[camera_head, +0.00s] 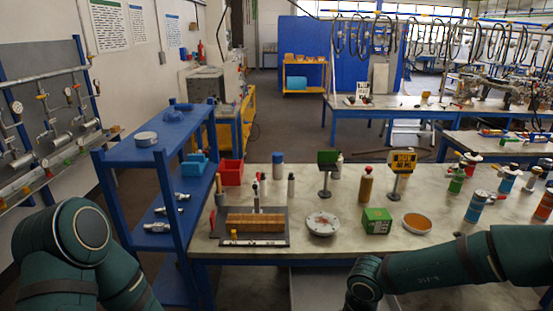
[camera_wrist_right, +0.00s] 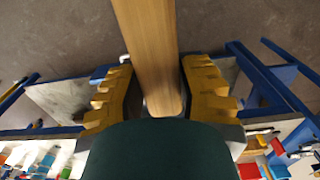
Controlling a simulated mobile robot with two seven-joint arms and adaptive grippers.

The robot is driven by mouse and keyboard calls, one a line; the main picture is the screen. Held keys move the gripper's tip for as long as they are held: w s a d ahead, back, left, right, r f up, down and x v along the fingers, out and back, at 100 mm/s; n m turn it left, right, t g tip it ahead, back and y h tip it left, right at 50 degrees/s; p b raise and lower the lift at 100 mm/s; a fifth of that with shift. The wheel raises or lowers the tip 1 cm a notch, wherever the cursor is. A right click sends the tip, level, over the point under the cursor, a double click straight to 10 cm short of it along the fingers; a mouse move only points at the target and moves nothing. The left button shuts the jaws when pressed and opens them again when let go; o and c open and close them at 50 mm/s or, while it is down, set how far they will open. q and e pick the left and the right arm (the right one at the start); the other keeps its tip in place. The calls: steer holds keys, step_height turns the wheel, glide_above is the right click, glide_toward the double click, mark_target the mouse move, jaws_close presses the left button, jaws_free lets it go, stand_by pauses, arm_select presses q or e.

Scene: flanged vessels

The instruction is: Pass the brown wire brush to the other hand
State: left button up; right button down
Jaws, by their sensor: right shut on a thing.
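The brown wire brush (camera_wrist_right: 148,42) shows in the right wrist view as a long, light-brown wooden handle. It runs from the top edge down between the yellow-padded fingers of my right gripper (camera_wrist_right: 157,92), which is shut on it. The handle's rounded end lies near the palm. Its far end and any bristles are out of the picture. In the head view my right arm comes in from the right, and its gripper and the brush are below the frame. My left arm shows at the lower left, but its gripper is not in view.
A workbench (camera_head: 345,188) in front carries a plate with a brown block (camera_head: 255,222), a round flange (camera_head: 322,223), a green box (camera_head: 376,220), an orange-filled dish (camera_head: 417,223) and several bottles. A blue shelf (camera_head: 165,155) stands to the left. The wrist view shows floor beyond the brush.

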steer(key=shift+f, duration=0.1)
steer(key=f+b, duration=0.2)
steer(key=b, duration=0.1)
steer(key=f+b, duration=0.1)
steer(key=shift+w+a+f, duration=0.15)
steer(key=shift+a+f, duration=0.1)
steer(key=shift+f, duration=0.15)
steer(key=w+a+r+n, duration=0.4)
steer(key=a+r, duration=0.1)
steer(key=a, duration=0.3)
steer(key=w+a+r+n, duration=0.4)
steer(key=a+r, duration=0.1)
steer(key=a, duration=0.2)
steer(key=a+f, duration=0.5)
steer(key=a, duration=0.1)
steer(key=s, duration=0.6)
steer(key=w+d+r, duration=0.2)
steer(key=d+r, duration=0.4)
steer(key=d, duration=0.2)
steer(key=w+a+f+n, duration=0.3)
steer(key=w+f+n, duration=0.1)
steer(key=f, duration=0.2)
steer(key=shift+w+n, duration=0.2)
steer(key=shift+n, duration=0.1)
